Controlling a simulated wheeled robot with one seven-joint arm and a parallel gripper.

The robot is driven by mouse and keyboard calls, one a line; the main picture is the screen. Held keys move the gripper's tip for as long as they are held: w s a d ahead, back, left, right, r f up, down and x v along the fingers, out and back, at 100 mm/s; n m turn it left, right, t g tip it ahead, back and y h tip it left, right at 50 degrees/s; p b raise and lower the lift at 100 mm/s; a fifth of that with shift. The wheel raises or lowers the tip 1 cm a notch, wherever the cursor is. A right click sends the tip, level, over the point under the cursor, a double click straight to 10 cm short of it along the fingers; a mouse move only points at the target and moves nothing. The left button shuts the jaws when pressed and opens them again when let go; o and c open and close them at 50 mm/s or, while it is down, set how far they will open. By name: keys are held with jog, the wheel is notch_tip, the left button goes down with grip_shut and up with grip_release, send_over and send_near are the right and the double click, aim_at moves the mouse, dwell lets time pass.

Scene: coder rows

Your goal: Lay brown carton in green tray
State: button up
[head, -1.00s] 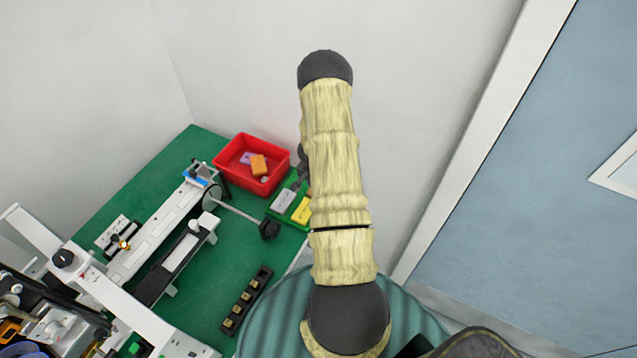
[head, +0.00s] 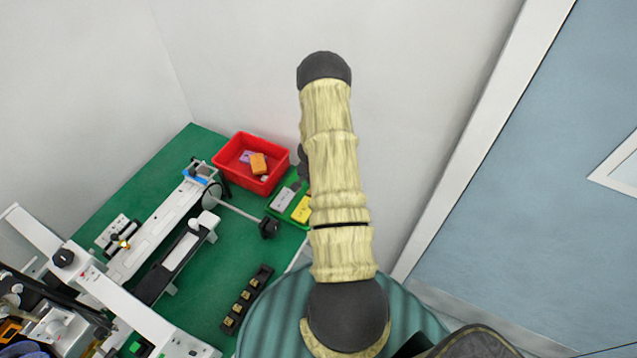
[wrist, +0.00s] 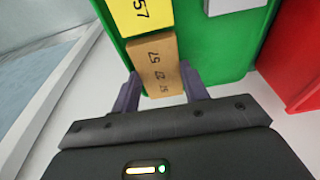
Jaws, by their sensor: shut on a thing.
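The brown carton (wrist: 160,65), with dark digits on its face, shows in the wrist view between the fingers of my gripper (wrist: 160,88). My gripper is shut on it. The carton overlaps the near edge of the green tray (wrist: 212,55), close beside a yellow carton (wrist: 141,14). I cannot tell whether it touches the tray floor. In the head view the green tray (head: 286,217) stands on the table, partly hidden by my arm. My gripper and the brown carton are hidden there.
A grey-white block (head: 283,199) also lies in the green tray. A red bin (head: 233,176) with several small items stands beside it. A dark rod-ended device (head: 269,228) and a black strip holder (head: 246,300) are nearby on the green table (head: 205,270). A wall rises behind.

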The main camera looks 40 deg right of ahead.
jog(key=shift+f, duration=0.1)
jog(key=o, duration=0.9)
jog(key=shift+c, duration=0.2)
jog(key=s+a+r+p, duration=0.1)
jog(key=a+r+p, duration=0.2)
jog(key=r, duration=1.4)
jog(key=shift+s+a, duration=0.15)
